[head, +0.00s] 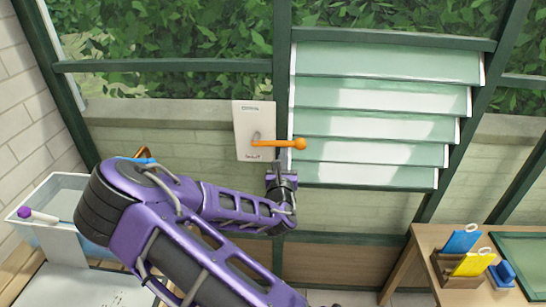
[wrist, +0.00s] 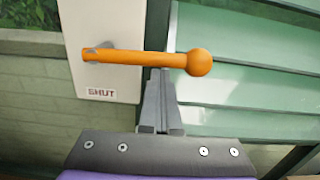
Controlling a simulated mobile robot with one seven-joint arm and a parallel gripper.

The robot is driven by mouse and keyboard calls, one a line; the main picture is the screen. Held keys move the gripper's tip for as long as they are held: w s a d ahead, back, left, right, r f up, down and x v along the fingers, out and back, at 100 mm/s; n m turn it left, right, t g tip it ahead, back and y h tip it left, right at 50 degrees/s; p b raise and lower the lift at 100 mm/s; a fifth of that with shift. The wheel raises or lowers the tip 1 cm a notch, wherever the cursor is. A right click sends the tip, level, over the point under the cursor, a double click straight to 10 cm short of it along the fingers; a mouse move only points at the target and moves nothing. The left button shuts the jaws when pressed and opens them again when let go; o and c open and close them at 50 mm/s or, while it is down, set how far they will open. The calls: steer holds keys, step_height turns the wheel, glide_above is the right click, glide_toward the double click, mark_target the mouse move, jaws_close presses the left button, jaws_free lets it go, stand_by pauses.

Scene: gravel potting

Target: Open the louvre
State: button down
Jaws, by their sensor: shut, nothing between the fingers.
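The louvre (head: 375,125) is a bank of several pale green slats in a dark green frame, lying closed over one another. Left of it is a white plate (head: 243,118) with an orange lever (head: 275,143) that ends in a ball. The lever points right, about level. In the wrist view the lever (wrist: 140,57) shows close up, above a label on the plate that reads SHUT (wrist: 101,92). My gripper (head: 279,168) is shut and empty, just below the lever, near its ball end. In the wrist view its fingertips (wrist: 160,75) reach up to the lever's underside; whether they touch it I cannot tell.
A wooden bench (head: 425,245) at the lower right carries blue and yellow cards in a holder and a green mat (head: 525,258). A pale basin (head: 60,190) stands at the left. A dark green post (head: 283,60) runs beside the plate.

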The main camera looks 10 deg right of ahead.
mark_target(283, 144)
step_height(283, 144, up, 4)
steer(key=n+p, duration=0.1)
steer(key=n, duration=0.2)
steer(key=shift+a, duration=0.1)
steer(key=shift+a+r+p, duration=0.1)
steer(key=shift+r+p, duration=0.25)
steer(key=shift+w+r, duration=0.1)
stand_by(0.4)
